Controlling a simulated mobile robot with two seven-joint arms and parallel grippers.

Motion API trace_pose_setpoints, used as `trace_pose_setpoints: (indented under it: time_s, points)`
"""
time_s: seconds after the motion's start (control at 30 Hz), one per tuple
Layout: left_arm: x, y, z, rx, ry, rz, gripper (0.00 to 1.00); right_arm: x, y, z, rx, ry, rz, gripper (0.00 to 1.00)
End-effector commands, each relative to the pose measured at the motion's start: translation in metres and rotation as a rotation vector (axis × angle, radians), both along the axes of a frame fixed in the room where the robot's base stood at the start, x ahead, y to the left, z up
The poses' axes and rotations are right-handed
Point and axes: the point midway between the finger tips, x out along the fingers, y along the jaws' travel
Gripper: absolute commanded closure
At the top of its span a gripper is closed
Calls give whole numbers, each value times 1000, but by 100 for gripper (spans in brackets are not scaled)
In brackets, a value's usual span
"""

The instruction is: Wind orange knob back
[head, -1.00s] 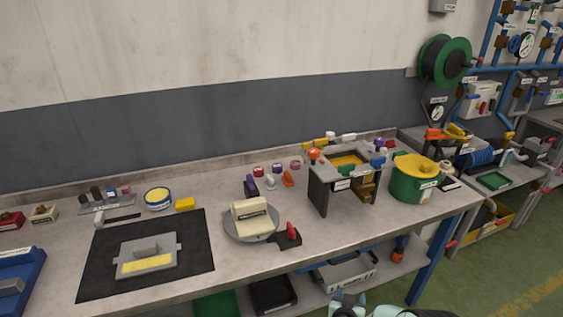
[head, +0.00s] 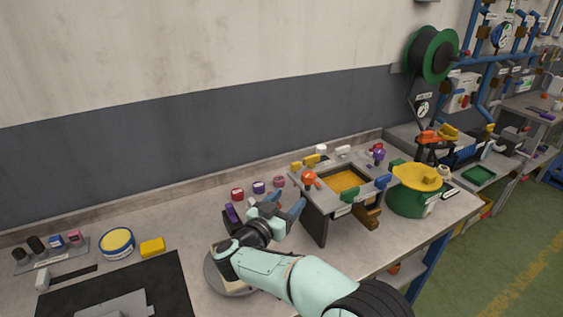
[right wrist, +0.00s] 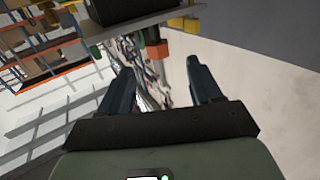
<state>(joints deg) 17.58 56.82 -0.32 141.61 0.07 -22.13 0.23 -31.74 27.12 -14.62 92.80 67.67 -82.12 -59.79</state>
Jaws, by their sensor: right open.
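In the right wrist view an orange piece (right wrist: 157,52), which looks like the knob, shows beyond and between the open fingers (right wrist: 165,88). My left gripper is not in view.
My right forearm partly hides the turntable (head: 215,275). Behind the gripper are several small coloured-top pieces (head: 259,187). A purple knob (head: 378,153) and a blue piece (head: 383,181) sit on the stand. A green drum with yellow top (head: 405,201) stands right of it.

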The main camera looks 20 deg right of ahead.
Motion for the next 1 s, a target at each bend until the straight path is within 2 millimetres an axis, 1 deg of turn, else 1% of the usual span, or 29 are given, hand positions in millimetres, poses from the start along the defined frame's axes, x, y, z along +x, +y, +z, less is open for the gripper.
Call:
trace_pose_setpoints:
  time_s: [0.1, 0.23, 0.37, 0.5, 0.7, 0.9, 1.0]
  points:
    - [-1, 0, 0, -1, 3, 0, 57, -3, -3, 7, 5, -7, -20, 36]
    - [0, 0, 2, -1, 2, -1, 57, 3, -13, 8, 4, -7, -24, 36]
    - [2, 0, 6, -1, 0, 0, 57, 16, -32, 8, 4, -7, -24, 36]
    - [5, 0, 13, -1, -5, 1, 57, 34, -58, 9, 2, -7, -24, 36]
    - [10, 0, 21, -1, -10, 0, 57, 56, -89, 9, 3, -8, -22, 36]
    - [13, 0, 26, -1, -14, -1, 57, 69, -108, 7, 4, -7, -20, 36]
    - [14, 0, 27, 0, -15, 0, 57, 71, -111, 7, 4, -7, -19, 36]
